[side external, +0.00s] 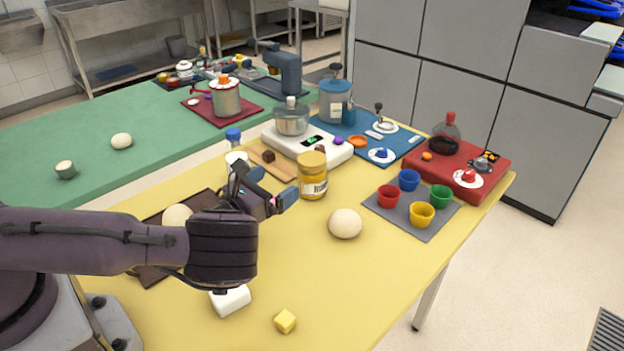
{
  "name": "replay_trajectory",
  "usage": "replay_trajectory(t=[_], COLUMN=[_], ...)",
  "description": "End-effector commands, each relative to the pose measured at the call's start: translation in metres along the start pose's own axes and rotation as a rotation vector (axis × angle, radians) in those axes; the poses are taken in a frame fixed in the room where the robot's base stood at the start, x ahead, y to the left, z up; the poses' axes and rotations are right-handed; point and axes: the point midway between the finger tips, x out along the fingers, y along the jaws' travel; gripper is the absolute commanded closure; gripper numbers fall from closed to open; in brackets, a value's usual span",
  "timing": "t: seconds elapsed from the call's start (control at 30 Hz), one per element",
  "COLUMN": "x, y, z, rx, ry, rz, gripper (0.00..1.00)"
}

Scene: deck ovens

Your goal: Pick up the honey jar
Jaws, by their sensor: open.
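The honey jar (312,185) stands upright on the yellow table. It is amber with a yellow lid and a pale label with dark print. My gripper (287,199) is just left of the jar, with its fingers towards it. The gripper is open, and the jar is not between its fingers. Whether a fingertip touches the jar cannot be told from this angle.
A dough ball (345,223) lies right of the jar. A wooden board (274,167) and a white scale (335,155) with a pot (291,120) stand behind it. Colored cups sit on a grey mat (390,212) at right. The front right of the yellow table (370,275) is clear.

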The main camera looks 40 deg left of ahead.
Motion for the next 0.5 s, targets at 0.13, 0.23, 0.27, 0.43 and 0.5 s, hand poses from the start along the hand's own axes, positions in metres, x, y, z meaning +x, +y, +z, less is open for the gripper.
replay_trajectory(t=[0.13, 0.23, 0.27, 0.43, 0.5], x=[0.025, 0.044, 0.049, 0.07, 0.073], y=[0.001, 0.001, 0.001, 0.001, 0.001], z=[0.001, 0.001, 0.001, 0.0, 0.0], rx=[0.002, 0.0, 0.0, 0.001, 0.001], ry=[-0.005, -0.004, -0.003, -0.001, 0.0], rz=[-0.002, -0.002, -0.001, 0.0, 0.0], gripper=[0.01, 0.01, 0.01, 0.01, 0.01])
